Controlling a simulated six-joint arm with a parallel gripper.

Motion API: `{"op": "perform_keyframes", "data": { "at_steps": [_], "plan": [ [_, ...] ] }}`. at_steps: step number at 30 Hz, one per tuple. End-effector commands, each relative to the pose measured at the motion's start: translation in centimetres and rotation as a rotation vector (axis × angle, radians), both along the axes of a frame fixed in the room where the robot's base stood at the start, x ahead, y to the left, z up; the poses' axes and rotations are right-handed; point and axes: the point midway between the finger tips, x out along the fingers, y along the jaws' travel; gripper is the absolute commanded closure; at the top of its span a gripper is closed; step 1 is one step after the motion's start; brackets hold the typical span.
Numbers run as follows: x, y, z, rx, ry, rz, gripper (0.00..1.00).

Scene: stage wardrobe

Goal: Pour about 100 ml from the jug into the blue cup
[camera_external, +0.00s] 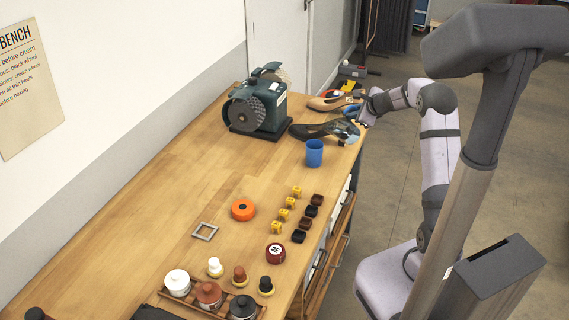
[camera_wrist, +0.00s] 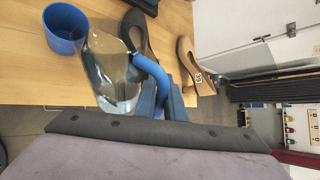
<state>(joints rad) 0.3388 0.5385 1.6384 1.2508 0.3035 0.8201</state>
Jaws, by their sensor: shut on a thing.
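The blue cup (camera_external: 314,153) stands upright on the bench near its right edge; in the wrist view the cup (camera_wrist: 62,45) is at the upper left. The clear jug (camera_wrist: 112,75) has a blue handle (camera_wrist: 152,69), and my gripper (camera_wrist: 168,98) is shut on that handle. In the external view my gripper (camera_external: 361,113) is at the bench's far right edge, beyond the cup, and the see-through jug is hard to make out there. The jug is close beside the cup in the wrist view. I cannot tell its exact tilt or how much liquid either vessel holds.
A green grinder (camera_external: 262,106) stands at the back. A dark shoe (camera_external: 320,130) and a tan shoe (camera_external: 333,102) lie close to the gripper. Small yellow and dark blocks, an orange tin (camera_external: 243,210) and several bottles are nearer the front. The bench's left middle is clear.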

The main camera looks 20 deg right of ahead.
Motion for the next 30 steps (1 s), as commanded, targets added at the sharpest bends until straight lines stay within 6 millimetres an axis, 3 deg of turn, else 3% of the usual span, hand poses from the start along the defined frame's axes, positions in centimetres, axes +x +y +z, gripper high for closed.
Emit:
{"op": "perform_keyframes", "data": {
  "at_steps": [30],
  "plan": [
    [0.15, 0.99, 0.63, -0.193, 0.024, 0.001, 1.0]
  ]
}}
